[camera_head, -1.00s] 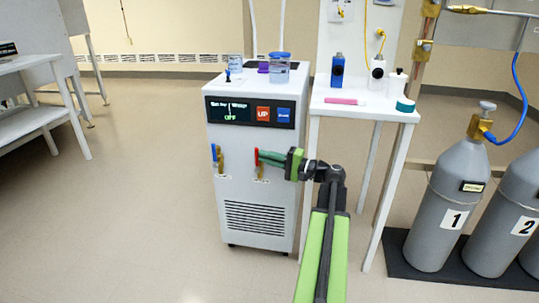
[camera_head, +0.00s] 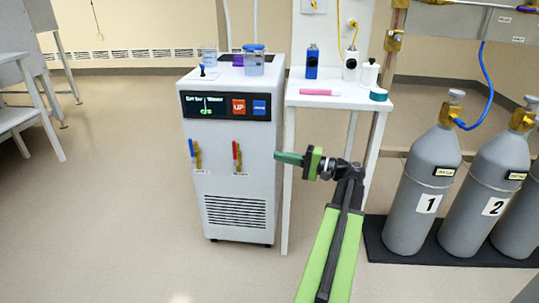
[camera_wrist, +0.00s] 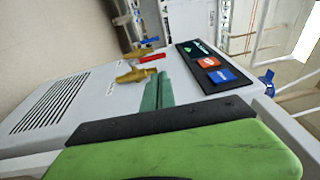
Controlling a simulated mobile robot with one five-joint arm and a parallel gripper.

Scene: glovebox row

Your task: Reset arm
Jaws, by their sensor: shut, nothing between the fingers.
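My gripper (camera_head: 276,156) is shut and empty, its dark green fingers together. It points left at the right part of the white chiller-like cabinet (camera_head: 238,185), right of the red-handled valve (camera_head: 236,150) and apart from it in the picture. The shut fingers also show in the wrist view (camera_wrist: 157,88), pointing toward the brass-and-red valve (camera_wrist: 138,74). I cannot tell how far they are from the cabinet's face. My arm reaches up from the bottom right, its green link below the gripper.
A blue-handled valve (camera_head: 194,150) sits left of the red one, below a control panel (camera_head: 225,106). A narrow white table (camera_head: 345,103) holding bottles stands right of the cabinet. Grey cylinders (camera_head: 425,190) stand on a dark base at right.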

